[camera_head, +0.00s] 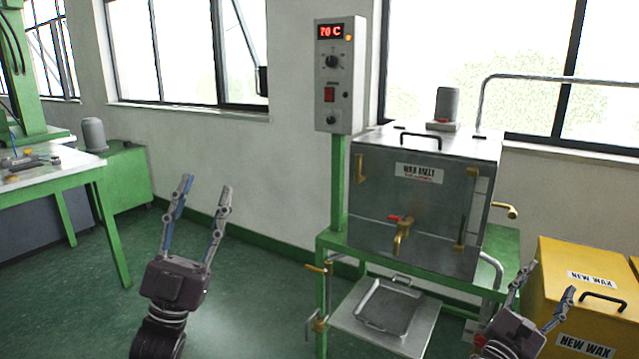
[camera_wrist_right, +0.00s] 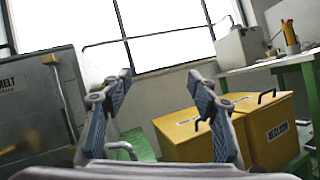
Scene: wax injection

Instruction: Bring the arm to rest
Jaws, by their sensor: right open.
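My left gripper (camera_head: 204,204) points upward over the green floor at the left of the head view. Its fingers are spread apart with nothing between them. My right gripper (camera_head: 547,284) is low at the right of the head view, in front of the yellow boxes. In the right wrist view its fingers (camera_wrist_right: 168,88) are wide apart and empty. The steel wax melt tank (camera_head: 377,213) with a red-handled brass tap (camera_head: 402,230) stands on a green frame to the left of my right gripper. It also shows at the left of the right wrist view (camera_wrist_right: 30,95).
Yellow NEW WAX boxes (camera_head: 561,256) stand at the right, close to my right gripper. A metal tray (camera_head: 412,307) sits on a low shelf below the tap. A control box (camera_head: 348,75) reads 70 C. A green-legged table (camera_head: 75,178) stands at the left. The floor between is clear.

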